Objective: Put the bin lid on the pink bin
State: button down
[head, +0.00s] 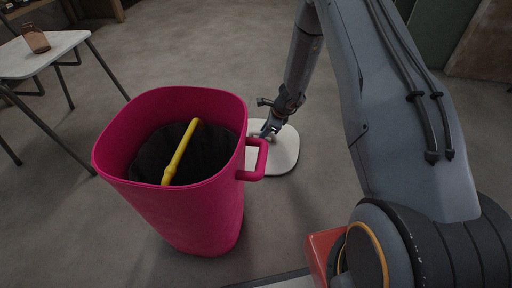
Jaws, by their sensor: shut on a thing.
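The pink bin (190,215) stands on the floor left of centre, upright and open at the top. A black lining and a yellow rod-like thing (182,152) show inside it. The bin lid (284,158) is a white plate with rounded corners, just right of and beyond the bin. The bin's rim and handle hide its left part. My gripper (268,130) is over the lid and shut on it, apparently at its middle. The exact grip is too small to make out, and I cannot tell whether the lid touches the floor.
A white-topped table (40,55) with dark legs stands at the upper left, with a brown glass jar (36,39) on it. The bin's pink handle (254,160) sticks out towards the lid. Grey floor (200,50) lies clear behind the bin.

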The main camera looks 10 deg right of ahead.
jog(key=shift+r, duration=0.3)
jog(key=shift+r+p, duration=0.3)
jog(key=shift+p, duration=0.2)
jog(key=shift+r+p, duration=0.5)
jog(key=shift+r, duration=0.05)
jog(key=shift+r+p, duration=2.1)
jog(key=shift+r, duration=0.25)
